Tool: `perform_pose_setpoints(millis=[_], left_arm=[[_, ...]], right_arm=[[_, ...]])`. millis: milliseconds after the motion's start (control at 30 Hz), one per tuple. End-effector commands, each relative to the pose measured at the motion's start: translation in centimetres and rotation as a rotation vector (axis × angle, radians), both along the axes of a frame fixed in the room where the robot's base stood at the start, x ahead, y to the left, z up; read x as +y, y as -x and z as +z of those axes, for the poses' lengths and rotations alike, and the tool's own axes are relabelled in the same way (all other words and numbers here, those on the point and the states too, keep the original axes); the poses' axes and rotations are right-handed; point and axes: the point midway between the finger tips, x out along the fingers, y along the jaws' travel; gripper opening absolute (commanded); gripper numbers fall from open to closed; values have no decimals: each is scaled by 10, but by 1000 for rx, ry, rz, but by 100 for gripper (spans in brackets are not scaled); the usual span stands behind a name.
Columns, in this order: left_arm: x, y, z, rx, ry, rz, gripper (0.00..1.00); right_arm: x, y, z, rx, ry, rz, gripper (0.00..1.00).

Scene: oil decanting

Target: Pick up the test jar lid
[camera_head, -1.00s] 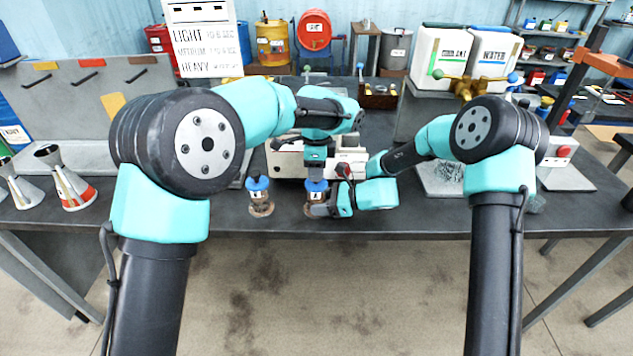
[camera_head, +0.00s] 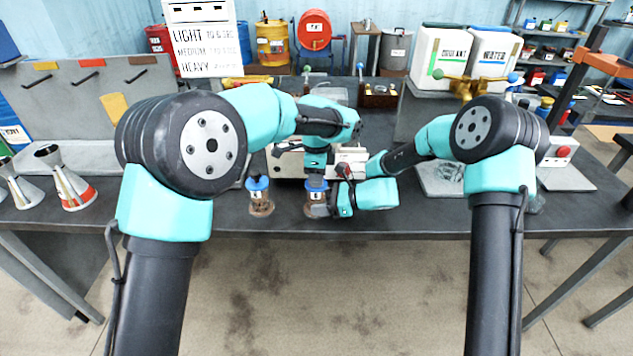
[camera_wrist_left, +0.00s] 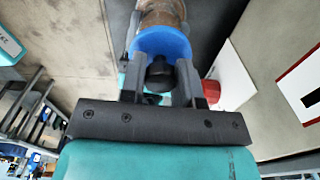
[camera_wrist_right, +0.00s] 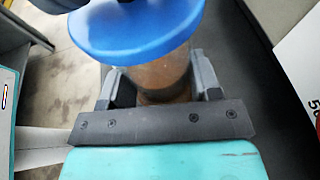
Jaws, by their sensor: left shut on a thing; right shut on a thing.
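The test jar (camera_head: 314,198) stands near the front edge of the bench, with brown contents. Its blue lid (camera_head: 316,184) sits on top of it. My left gripper (camera_head: 316,174) is over the lid, pointing down. In the left wrist view its fingers (camera_wrist_left: 160,80) are shut on the dark knob (camera_wrist_left: 159,72) of the blue lid (camera_wrist_left: 165,42). My right gripper (camera_head: 318,210) comes from the right and is shut around the jar's body. In the right wrist view the jar (camera_wrist_right: 165,75) is between its fingers, with the lid (camera_wrist_right: 135,35) above them.
A second blue-lidded jar (camera_head: 260,198) stands just left on the bench (camera_head: 215,215). A whitish machine (camera_head: 290,163) is close behind. Metal funnels (camera_head: 66,185) are at far left. The front edge of the bench is close to both jars.

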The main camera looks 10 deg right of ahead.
Motion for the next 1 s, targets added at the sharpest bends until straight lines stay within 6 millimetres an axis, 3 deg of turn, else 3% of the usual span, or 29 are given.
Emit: perform_pose_setpoints(millis=[567,1000], left_arm=[[0,0,7,-1,0,0,7],[0,0,39,-1,0,0,7]], right_arm=[[0,0,0,0,0,0,44],[0,0,0,0,0,0,44]])
